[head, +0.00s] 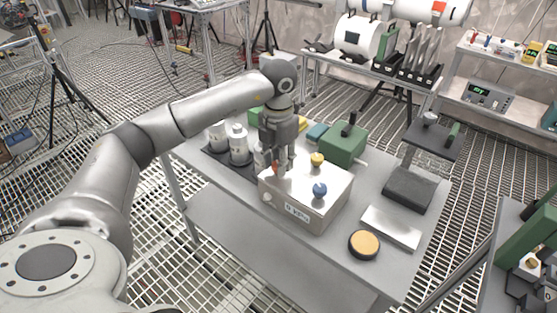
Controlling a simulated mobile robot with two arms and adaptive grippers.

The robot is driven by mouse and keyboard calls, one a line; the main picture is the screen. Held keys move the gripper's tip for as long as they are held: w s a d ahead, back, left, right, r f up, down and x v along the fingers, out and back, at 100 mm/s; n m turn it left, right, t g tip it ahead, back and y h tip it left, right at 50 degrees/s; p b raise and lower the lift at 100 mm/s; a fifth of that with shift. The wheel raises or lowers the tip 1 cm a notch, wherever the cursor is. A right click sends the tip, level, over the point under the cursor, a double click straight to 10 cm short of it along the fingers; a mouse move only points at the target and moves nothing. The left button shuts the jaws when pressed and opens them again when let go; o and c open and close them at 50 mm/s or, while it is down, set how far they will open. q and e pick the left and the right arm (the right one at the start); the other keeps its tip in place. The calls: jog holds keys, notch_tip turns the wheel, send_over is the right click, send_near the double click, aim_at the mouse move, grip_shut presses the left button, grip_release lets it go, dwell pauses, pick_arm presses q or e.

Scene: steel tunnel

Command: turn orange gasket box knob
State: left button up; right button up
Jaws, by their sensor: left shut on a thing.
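The gasket box (303,209) is a beige box with a small label on its front face, standing on the grey table. A red-orange knob (275,168) shows at its left top, partly hidden by my fingers. My left gripper (283,170) points straight down over that knob and is shut on it. A yellow knob (317,159) and a blue knob (320,189) stand on the same top, apart from the gripper. My right gripper is not in view.
White canisters (239,144) stand on the table left of the box. A green device (345,143) is behind it. A dark pad (410,189), a pale plate (391,228) and an orange-topped disc (364,244) lie to the right. The front table area is clear.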

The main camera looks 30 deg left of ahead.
pick_arm(q)
jog(key=o, duration=1)
jog(key=shift+r, duration=0.1)
notch_tip(320, 180, up, 12)
jog(key=shift+f, duration=0.1)
